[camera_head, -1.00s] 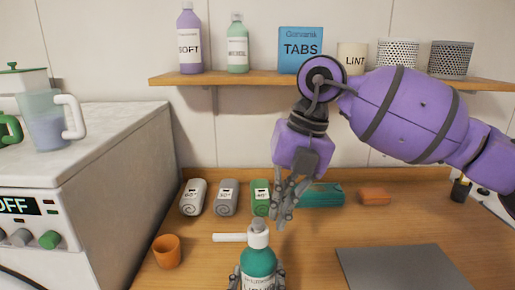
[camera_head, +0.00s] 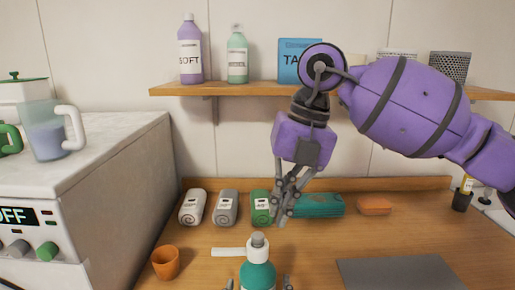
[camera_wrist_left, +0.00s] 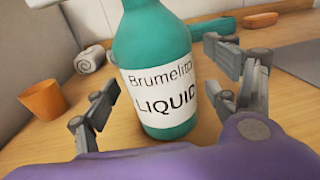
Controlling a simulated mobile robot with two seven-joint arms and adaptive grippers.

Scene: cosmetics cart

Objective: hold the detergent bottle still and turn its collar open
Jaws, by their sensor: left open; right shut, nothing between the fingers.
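The teal detergent bottle (camera_head: 257,277) stands upright on the counter, with a white collar and side spout (camera_head: 229,251) pointing left and a grey cap (camera_head: 258,240). Its lower part is cut off in the head view. In the left wrist view the bottle (camera_wrist_left: 155,50) shows a white "Brumelito LIQUID" label. My left gripper (camera_wrist_left: 163,90) is open with its fingers on either side of the bottle, with gaps visible. My right gripper (camera_head: 283,219) is shut and empty, pointing down above and slightly right of the cap, apart from it.
An orange cup (camera_head: 166,263) stands left of the bottle. Rolled towels (camera_head: 226,208), a teal pack (camera_head: 318,205) and an orange block (camera_head: 374,206) line the back. A grey mat (camera_head: 400,274) lies at right. A shelf (camera_head: 240,89) with bottles and boxes hangs above.

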